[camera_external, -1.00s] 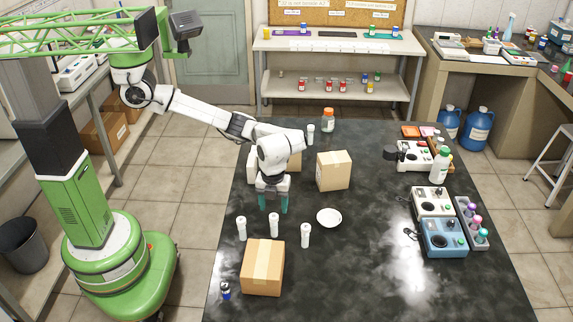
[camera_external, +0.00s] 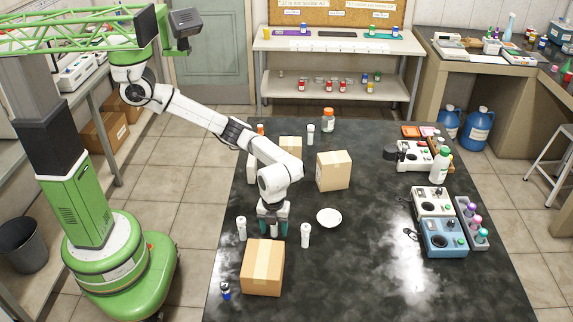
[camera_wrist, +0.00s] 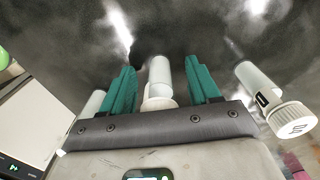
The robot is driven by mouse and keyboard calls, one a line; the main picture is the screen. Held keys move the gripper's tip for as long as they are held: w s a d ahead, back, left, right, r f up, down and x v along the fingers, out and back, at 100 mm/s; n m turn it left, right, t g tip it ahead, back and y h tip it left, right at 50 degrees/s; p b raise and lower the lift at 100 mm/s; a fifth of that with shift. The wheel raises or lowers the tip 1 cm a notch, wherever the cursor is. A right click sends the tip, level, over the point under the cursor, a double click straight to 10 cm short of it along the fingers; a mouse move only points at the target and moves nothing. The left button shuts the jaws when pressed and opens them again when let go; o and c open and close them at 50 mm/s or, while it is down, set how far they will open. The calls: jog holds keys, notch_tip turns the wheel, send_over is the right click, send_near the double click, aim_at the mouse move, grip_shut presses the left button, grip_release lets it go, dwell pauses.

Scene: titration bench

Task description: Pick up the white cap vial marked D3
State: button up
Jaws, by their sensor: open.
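Three white-capped white vials stand in a row on the black table: the left vial (camera_external: 241,229), the middle vial (camera_external: 274,232) and the right vial (camera_external: 306,236). My gripper (camera_external: 273,228) points down over the middle one. In the wrist view my gripper (camera_wrist: 163,72) is open, its teal fingers on either side of the middle vial (camera_wrist: 159,80), with gaps to both. The right vial (camera_wrist: 272,98) has a dark mark on its cap; I cannot read it surely. The left vial (camera_wrist: 91,106) is partly hidden behind a finger. No D3 mark is readable.
A cardboard box (camera_external: 262,268) stands close in front of the vials. Another box (camera_external: 333,171) and a white dish (camera_external: 329,218) lie beyond. A further white vial (camera_external: 310,135) and an orange-capped bottle (camera_external: 328,120) stand at the back. Instruments (camera_external: 445,238) line the right side.

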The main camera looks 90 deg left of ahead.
jog(key=c, duration=1.1)
jog(key=shift+r, duration=0.1)
